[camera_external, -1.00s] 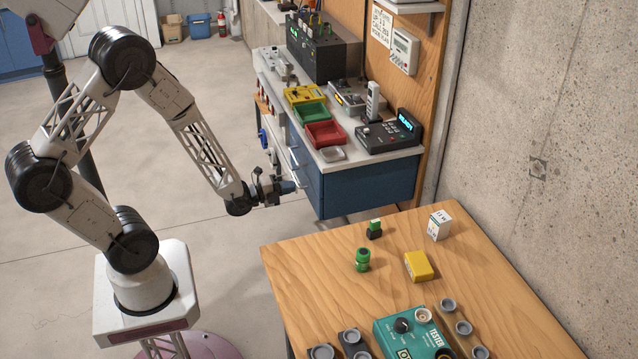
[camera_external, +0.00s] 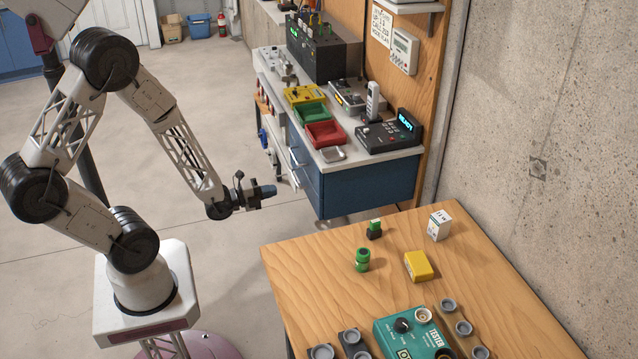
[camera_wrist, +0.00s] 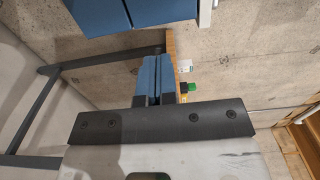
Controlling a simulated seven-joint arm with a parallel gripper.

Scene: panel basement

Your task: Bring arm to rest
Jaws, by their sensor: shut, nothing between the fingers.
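My gripper (camera_external: 266,191) hangs in the air in the external view, left of the wooden table's far left corner and in front of the blue-drawer bench. It points to the right and holds nothing. In the wrist view my gripper's blue fingers (camera_wrist: 153,80) lie together, shut, with nothing between them. My arm is bent, with its elbow raised at the upper left.
The wooden table (camera_external: 300,262) bears a green cylinder (camera_external: 362,260), a yellow block (camera_external: 418,266), a white box (camera_external: 439,225) and a teal tester (camera_external: 410,335). The bench with blue drawers (camera_external: 365,185) stands behind. Open floor surrounds my gripper on the left.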

